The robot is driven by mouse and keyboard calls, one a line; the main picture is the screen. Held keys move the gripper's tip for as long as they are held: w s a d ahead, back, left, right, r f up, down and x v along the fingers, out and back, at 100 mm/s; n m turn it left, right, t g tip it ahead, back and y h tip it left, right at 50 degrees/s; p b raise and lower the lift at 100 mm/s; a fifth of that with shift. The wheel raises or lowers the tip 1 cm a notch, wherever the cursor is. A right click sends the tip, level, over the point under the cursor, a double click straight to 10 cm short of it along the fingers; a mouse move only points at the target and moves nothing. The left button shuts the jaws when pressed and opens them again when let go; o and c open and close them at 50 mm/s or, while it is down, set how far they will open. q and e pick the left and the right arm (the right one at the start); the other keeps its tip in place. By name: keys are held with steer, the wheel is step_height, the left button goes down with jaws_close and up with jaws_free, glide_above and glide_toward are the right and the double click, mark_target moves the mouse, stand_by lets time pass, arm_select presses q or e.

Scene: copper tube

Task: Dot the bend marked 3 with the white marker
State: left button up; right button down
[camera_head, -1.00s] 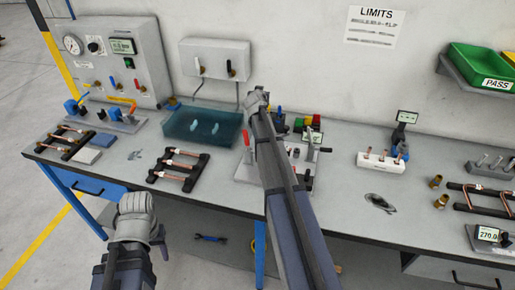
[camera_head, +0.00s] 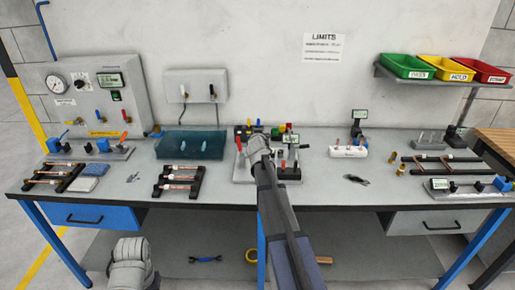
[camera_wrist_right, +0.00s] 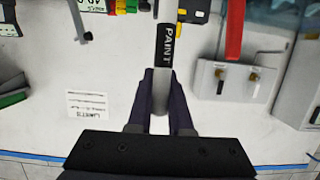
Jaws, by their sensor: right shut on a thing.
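My right gripper (camera_wrist_right: 163,88) is shut on the white marker (camera_wrist_right: 166,44), whose black band reads PAINT in the right wrist view. In the head view this gripper (camera_head: 258,143) is over the middle of the bench, in front of the bending fixture (camera_head: 287,172), and hides part of it. The marker cannot be made out there. Bent copper tubes (camera_head: 432,165) lie on a black rack at the right. No bend mark 3 is legible. My left gripper (camera_head: 131,262) is low in front of the bench, seen from behind; its fingers cannot be made out.
Racks of straight copper tubes (camera_head: 180,178) stand at the left, near a teal bath (camera_head: 190,145). A white holder (camera_head: 348,152) and brass fittings (camera_head: 400,168) stand right of centre. Green, yellow and red bins (camera_head: 443,69) sit on a wall shelf. The bench front between holder and edge is mostly clear.

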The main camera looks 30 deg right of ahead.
arm_select(q)
step_height(320, 180, down, 8)
steer(key=b, duration=0.5)
steer(key=shift+r+b, duration=0.25)
steer(key=shift+b, duration=0.05)
arm_select(e)
steer(key=s+a+r+n+t+y, duration=0.1)
steer(key=s+a+n+t, duration=0.2)
steer(key=s+a+t, duration=0.1)
steer(key=shift+s+t, duration=0.65)
steer(key=shift+t, duration=0.15)
steer(key=shift+f, duration=0.1)
arm_select(q)
steer(key=shift+f+b, duration=2.7)
arm_select(e)
step_height(320, 180, down, 5)
steer(key=w+d, duration=0.1)
steer(key=w, duration=0.1)
steer(key=shift+w+d+f, duration=0.15)
steer(key=shift+w+d, duration=0.15)
steer(key=shift+d, duration=0.05)
arm_select(q)
steer(key=shift+f+b, duration=0.3)
arm_select(e)
steer(key=shift+w+f, duration=0.15)
steer(key=shift+f, duration=0.15)
arm_select(q)
steer(key=shift+r, duration=0.1)
